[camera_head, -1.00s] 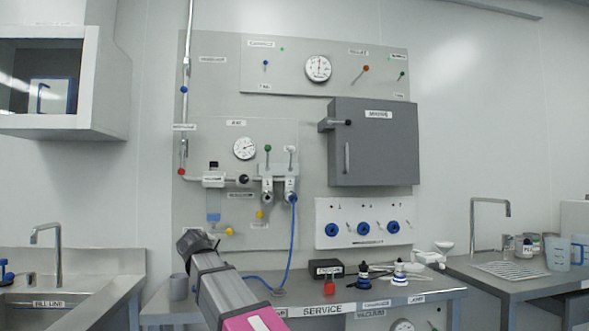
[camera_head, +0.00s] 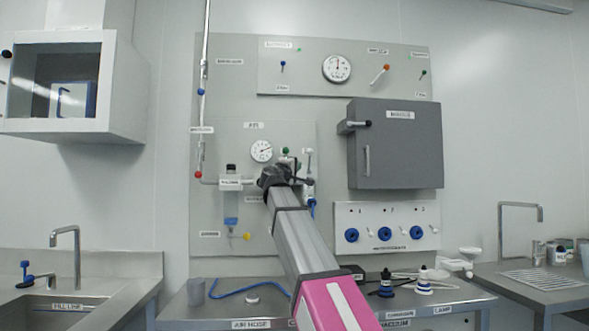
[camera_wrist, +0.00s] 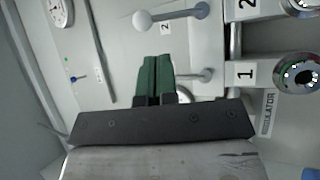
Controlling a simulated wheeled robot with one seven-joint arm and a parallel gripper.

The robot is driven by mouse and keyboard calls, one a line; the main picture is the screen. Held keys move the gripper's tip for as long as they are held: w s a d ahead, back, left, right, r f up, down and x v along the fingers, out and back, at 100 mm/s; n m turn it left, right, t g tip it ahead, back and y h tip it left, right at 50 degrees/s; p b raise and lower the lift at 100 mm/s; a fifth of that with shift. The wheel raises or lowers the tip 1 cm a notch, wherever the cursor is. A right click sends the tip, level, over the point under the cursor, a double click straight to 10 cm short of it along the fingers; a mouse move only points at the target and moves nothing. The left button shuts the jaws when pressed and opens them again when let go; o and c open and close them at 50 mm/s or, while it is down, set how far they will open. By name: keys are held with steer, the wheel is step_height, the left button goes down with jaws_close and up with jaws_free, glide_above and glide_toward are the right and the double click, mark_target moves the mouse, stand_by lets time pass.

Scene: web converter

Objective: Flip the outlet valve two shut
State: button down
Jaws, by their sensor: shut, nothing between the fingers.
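Outlet valve two is the lever with a white ball knob (camera_head: 308,152), standing upright on the panel. My arm hides much of the valve bodies in the head view.
A round gauge (camera_head: 261,150) is left of the levers, and a grey cabinet (camera_head: 395,145) juts out at their right. A clear cup unit (camera_head: 231,208) hangs at left. A blue hose (camera_head: 232,290) lies on the bench below. Two round outlets (camera_wrist: 297,75) stick out at right in the wrist view.

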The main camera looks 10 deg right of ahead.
steer(key=x, duration=0.9)
steer(key=shift+w, duration=0.25)
steer(key=shift+d, duration=0.15)
steer(key=shift+r, duration=0.1)
steer(key=shift+w+r, duration=0.5)
steer(key=shift+w, duration=0.2)
steer(key=shift+s, duration=0.1)
